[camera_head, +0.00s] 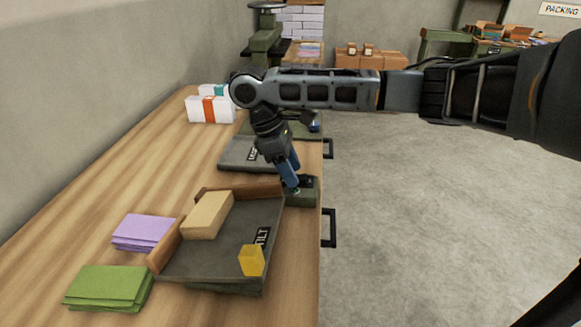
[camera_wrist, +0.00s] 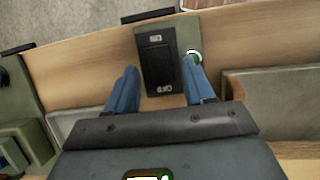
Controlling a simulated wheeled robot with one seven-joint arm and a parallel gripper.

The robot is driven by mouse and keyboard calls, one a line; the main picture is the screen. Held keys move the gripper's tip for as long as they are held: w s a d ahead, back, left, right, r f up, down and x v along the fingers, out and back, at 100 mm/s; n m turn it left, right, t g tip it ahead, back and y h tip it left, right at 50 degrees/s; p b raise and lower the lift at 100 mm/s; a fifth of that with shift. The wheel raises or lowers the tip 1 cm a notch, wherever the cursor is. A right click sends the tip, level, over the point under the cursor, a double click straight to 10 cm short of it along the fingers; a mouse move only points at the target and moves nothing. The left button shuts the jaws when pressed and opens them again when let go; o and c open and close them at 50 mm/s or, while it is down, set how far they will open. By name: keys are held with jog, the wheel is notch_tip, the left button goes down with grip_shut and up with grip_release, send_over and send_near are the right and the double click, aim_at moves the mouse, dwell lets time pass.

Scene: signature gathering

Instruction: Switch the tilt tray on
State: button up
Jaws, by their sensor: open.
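The tilt tray (camera_head: 205,262), dark grey with brown wooden ends and a TILT label, stands on the bench at the front. It holds a tan block (camera_head: 208,214) and a small yellow block (camera_head: 251,260). Its green switch box (camera_head: 302,197) sits at the tray's far right corner. In the wrist view, a black rocker switch (camera_wrist: 157,62) lies on the green box between two small labels too small to read surely. A white-ringed green light (camera_wrist: 194,56) is beside it. My gripper (camera_head: 292,184) is open, its blue fingers (camera_wrist: 158,84) on either side of the rocker; contact cannot be told.
Purple sheets (camera_head: 144,232) and green sheets (camera_head: 108,287) lie left of the tray. A second grey tray (camera_head: 237,153) is behind my gripper, with white bundles (camera_head: 210,109) beyond. Black handles (camera_head: 329,228) stick out from the bench's right edge. The floor to the right is clear.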

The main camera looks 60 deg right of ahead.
grip_shut()
jog(key=shift+s+r+t+p, duration=0.1)
jog(key=shift+s+t+p, duration=0.15)
jog(key=shift+t, duration=0.35)
jog(key=shift+s+d+t+y, duration=0.15)
jog(key=shift+t+y, duration=0.35)
jog(key=shift+t, duration=0.4)
grip_release()
jog(key=shift+r, duration=0.1)
jog(key=shift+r, duration=0.1)
